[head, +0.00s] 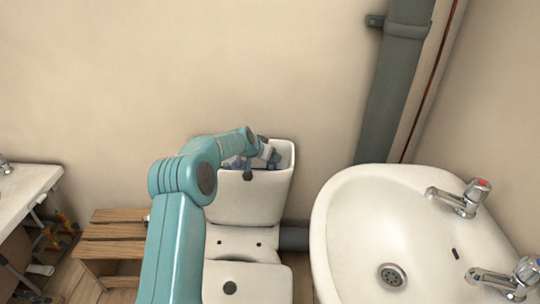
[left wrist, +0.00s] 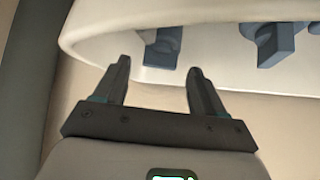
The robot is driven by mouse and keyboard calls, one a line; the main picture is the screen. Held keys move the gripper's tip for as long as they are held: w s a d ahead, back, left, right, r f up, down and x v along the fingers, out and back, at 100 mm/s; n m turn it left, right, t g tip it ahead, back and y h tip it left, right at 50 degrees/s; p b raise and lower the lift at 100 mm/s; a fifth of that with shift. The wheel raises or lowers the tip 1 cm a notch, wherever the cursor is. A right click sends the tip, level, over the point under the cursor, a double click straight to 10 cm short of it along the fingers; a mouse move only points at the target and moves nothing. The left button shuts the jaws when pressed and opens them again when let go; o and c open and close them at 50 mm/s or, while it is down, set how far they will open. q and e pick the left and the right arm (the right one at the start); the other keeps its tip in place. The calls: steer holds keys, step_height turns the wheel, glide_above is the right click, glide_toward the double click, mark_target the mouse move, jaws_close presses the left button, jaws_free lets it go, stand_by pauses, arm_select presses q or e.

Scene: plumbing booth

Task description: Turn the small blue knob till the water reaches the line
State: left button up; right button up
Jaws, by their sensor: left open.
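The open white toilet cistern (head: 250,200) stands against the wall in the head view, with blue-grey fittings (head: 238,162) inside it. My left gripper (head: 270,156) is over the cistern's opening, small and partly hidden by my arm. In the left wrist view my left gripper (left wrist: 160,66) is open, with nothing between its fingers. The white cistern (left wrist: 110,25) curves beyond the fingertips. One blue-grey part (left wrist: 163,45) shows beyond the gap between the fingers, another (left wrist: 275,45) to the right. I cannot tell which part is the small blue knob. Water and line are not visible. My right gripper is out of view.
A white washbasin (head: 345,225) with two taps stands to the right. A grey vertical pipe (head: 395,75) runs up the wall behind it. A wooden slatted stool (head: 112,232) is left of the toilet. A white counter (head: 25,190) is at the far left.

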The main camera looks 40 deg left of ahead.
arm_select(q)
steer(key=shift+x, duration=1.2)
steer(key=c, duration=1.1)
steer(key=shift+o, duration=0.2)
steer(key=n+p, duration=0.1)
steer(key=p, duration=0.3)
steer(key=shift+r+y, duration=0.3)
steer(key=shift+y, duration=0.1)
steer(key=shift+f+p, duration=0.2)
steer(key=shift+p, duration=0.4)
steer(key=shift+f, duration=0.1)
steer(key=o, duration=1.1)
steer(key=shift+c, duration=0.2)
